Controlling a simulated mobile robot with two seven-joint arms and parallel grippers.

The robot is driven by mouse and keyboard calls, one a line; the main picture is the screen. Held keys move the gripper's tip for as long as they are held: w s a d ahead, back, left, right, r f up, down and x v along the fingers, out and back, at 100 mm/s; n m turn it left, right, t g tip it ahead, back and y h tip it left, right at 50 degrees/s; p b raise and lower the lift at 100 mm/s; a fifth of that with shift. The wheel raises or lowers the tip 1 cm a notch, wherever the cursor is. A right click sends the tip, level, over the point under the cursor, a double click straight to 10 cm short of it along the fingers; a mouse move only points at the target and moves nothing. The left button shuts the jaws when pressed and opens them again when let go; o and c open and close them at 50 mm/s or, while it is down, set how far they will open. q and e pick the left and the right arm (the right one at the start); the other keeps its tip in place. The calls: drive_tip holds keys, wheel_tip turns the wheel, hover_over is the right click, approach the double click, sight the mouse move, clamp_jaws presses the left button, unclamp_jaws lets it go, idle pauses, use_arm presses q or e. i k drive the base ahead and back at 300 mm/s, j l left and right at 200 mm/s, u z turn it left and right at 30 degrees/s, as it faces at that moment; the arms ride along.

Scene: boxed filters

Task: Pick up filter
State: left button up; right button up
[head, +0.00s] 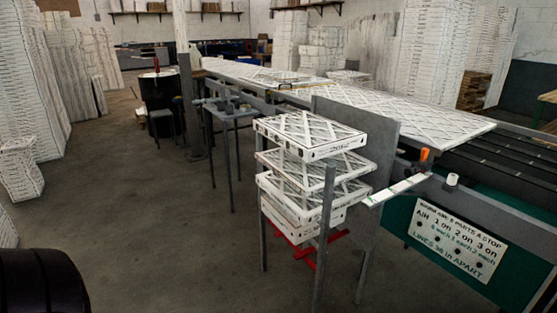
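White-framed box filters with diagonal strips lie in a loose stack on a stand in the middle of the head view. The top filter (312,133) lies nearly flat, with printing on its front edge. A second filter (318,172) lies below it, and more filters (302,209) lie under that, turned at differing angles. The lower ones are partly hidden by those above and by a grey post. Neither of my grippers shows. A dark rounded shape at the bottom left edge may be part of my own arm; I cannot be sure.
Grey posts (325,235) and a grey upright panel (362,140) flank the stack. A long conveyor table (455,124) carrying filter sheets runs behind. A green board with a white sign (458,240) stands right. Tall white stacks (28,75) stand left. The left-centre floor (150,220) is clear.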

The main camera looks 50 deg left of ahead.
sight(311, 137)
drive_tip(key=u, duration=1.25)
